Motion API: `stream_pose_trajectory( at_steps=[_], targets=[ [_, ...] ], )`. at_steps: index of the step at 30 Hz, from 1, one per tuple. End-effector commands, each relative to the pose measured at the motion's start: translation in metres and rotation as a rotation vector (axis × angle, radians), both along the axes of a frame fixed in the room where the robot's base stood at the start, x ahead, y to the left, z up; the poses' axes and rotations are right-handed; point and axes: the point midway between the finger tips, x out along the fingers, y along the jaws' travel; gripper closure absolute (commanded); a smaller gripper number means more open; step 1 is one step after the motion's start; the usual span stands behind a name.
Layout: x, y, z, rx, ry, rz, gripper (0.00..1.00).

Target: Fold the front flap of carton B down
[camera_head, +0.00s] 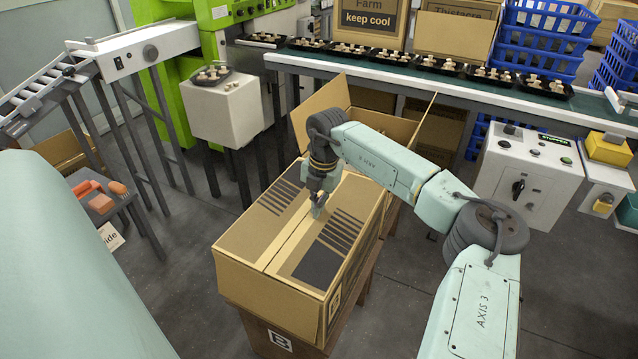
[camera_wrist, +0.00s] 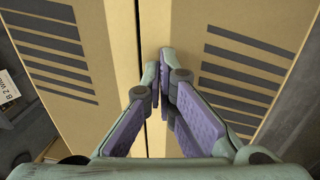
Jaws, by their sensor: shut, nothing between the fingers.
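Carton B (camera_head: 240,253) is a brown box on a brown stand (camera_head: 262,337) with a "B" label. Two striped top flaps, left (camera_head: 264,214) and right (camera_head: 338,222), lie about flat and meet along a narrow seam. They also show in the wrist view, left (camera_wrist: 70,75) and right (camera_wrist: 240,60), with a dark gap between. My gripper (camera_head: 317,211) is shut and empty, pointing down over the seam; its fingertips (camera_wrist: 159,62) are close to the flap edges. Contact is unclear. I cannot tell which flap is the front one.
A conveyor (camera_head: 397,72) with mushroom trays runs behind. A control box (camera_head: 525,170) and blue crates (camera_head: 545,37) are at the right. Floor is clear right of carton B.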

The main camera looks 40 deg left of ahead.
Motion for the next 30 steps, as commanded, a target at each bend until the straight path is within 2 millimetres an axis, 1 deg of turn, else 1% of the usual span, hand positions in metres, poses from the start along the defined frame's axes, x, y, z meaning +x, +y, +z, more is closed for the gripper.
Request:
stream_pose_trajectory(
  at_steps=[18,30],
  targets=[
    [0.000,0.001,-0.002,0.001,0.000,0.001,1.00],
    [0.000,0.001,0.014,0.001,-0.001,0.001,1.00]
  ],
)
